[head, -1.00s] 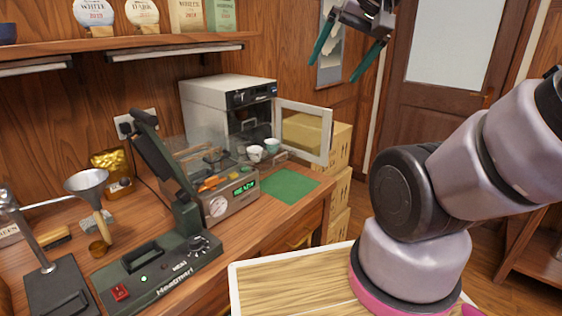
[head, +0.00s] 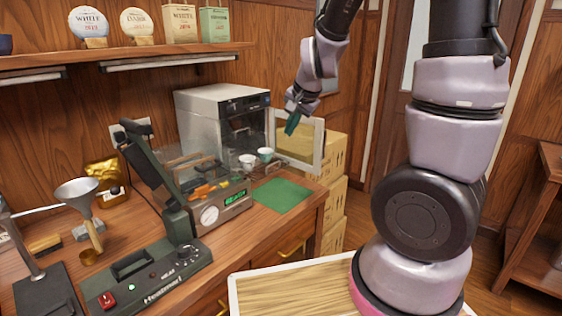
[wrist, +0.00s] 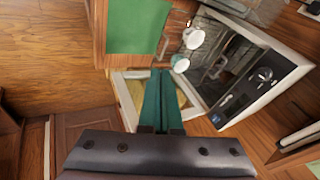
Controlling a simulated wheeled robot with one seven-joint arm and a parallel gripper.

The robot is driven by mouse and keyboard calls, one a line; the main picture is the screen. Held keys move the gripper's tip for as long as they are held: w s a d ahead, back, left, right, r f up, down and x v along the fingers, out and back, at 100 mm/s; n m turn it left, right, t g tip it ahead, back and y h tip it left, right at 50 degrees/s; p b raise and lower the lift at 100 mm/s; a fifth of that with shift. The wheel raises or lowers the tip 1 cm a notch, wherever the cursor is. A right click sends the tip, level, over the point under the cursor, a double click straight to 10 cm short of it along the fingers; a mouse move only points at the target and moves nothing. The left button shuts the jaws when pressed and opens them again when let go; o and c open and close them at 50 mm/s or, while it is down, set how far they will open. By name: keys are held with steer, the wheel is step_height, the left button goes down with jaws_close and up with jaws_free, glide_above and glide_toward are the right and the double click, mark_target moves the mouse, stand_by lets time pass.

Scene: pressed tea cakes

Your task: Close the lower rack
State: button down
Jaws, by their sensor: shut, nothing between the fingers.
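A white cabinet (head: 205,110) with a dark control panel stands at the back of the counter, its glass door (head: 318,150) swung open to the right. A low rack (head: 268,168) sticks out of the opening at the bottom. Two cups, a white cup (head: 247,161) and a pale green cup (head: 265,154), stand at it; both also show in the wrist view, the white cup (wrist: 193,38) and the green cup (wrist: 180,64). My gripper (head: 291,124) hangs in front of the door, above the cups and apart from them. Its teal fingers (wrist: 161,73) are together and empty.
A green mat (head: 283,195) lies bare on the counter in front of the cabinet. A sealer (head: 150,275) with a raised arm and a machine with a green display (head: 222,208) stand to the left. Cardboard boxes (head: 335,185) are stacked right of the counter.

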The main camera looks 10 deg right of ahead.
steer(key=w+a+f+m+h, duration=0.1)
steer(key=w+f+h, duration=0.1)
steer(key=w+f, duration=0.9)
steer(key=shift+w+f, duration=0.2)
steer(key=shift+f, duration=1.9)
steer(key=shift+w+a, duration=0.1)
steer(key=shift+a, duration=0.1)
steer(key=w+a, duration=0.3)
steer(key=w, duration=0.1)
steer(key=w+a, duration=0.3)
steer(key=w, duration=0.1)
steer(key=w+a, duration=0.3)
steer(key=w, duration=0.2)
steer(key=shift+a, duration=0.2)
